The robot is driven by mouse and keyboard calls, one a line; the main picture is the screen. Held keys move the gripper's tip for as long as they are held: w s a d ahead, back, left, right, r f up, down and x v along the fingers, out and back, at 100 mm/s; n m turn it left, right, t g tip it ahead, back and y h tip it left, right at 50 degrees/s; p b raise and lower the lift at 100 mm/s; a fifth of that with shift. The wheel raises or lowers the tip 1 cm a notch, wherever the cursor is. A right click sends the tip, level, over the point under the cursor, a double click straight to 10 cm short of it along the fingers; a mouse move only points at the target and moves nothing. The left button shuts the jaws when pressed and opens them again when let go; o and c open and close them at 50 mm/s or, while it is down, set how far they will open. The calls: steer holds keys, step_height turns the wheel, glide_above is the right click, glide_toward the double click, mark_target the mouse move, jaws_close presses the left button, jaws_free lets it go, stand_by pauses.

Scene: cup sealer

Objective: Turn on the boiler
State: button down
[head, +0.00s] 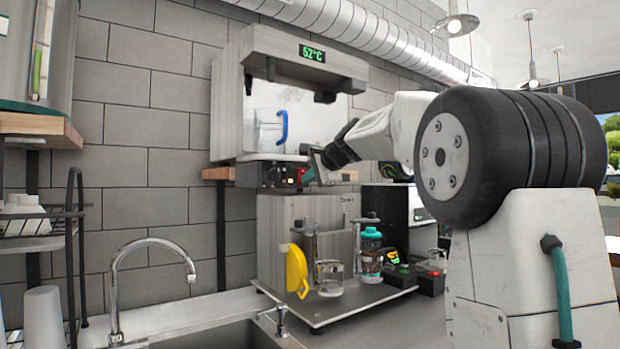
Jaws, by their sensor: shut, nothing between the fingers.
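A grey machine (262,50) with a green display (312,53) reading 52°C stands on a wall shelf; it appears to be the boiler. A clear jug (266,130) with a blue handle stands inside the machine, above the panel.
Below stands a grey dispenser (285,225) with a yellow item (297,270), a glass (329,278) and a teal-capped bottle (371,255) on its tray. A sink faucet (150,243) and a cup rack (50,240) are at left. The wall between rack and machine is clear.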

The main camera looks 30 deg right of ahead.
steer(key=shift+r, duration=1.1)
steer(key=shift+s, duration=0.1)
steer(key=s, duration=1.3)
steer(key=shift+s+d+f, duration=0.3)
steer(key=w+f, duration=0.1)
steer(key=w, duration=1.2)
steer(key=shift+w+a+f, duration=0.2)
steer(key=shift+w+a, duration=0.05)
steer(key=shift+a, duration=0.05)
